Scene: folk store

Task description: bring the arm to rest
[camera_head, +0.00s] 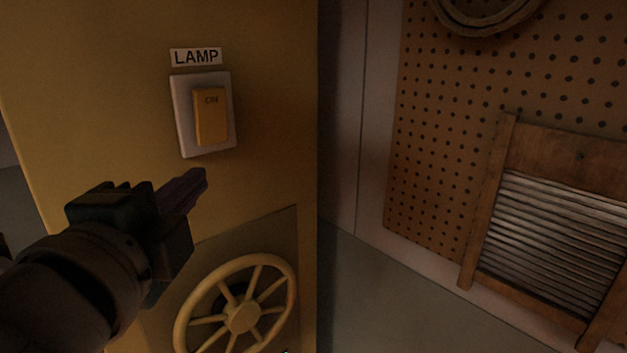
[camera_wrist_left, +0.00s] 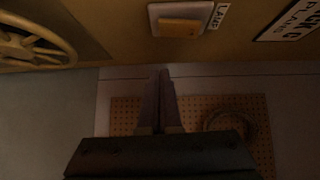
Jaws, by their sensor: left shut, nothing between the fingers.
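My left gripper (camera_head: 186,190) comes in from the left in the head view, in front of the yellow panel and below the lamp switch (camera_head: 210,117). Its fingers are together and empty. In the left wrist view the closed fingers (camera_wrist_left: 161,75) point towards the yellow panel, with the switch (camera_wrist_left: 180,27) just beyond and to the right of the tips. The switch is a yellow rocker marked ON in a pale plate, under a LAMP label (camera_head: 196,57). The fingers look apart from the switch. My right gripper is in neither view.
A yellow spoked handwheel (camera_head: 241,316) sits on the panel (camera_head: 270,150) below my gripper. To the right, a wooden washboard (camera_head: 550,220) leans against a brown pegboard (camera_head: 440,130). A round coiled thing (camera_head: 485,22) hangs above it. Bare grey surface (camera_head: 400,300) lies between.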

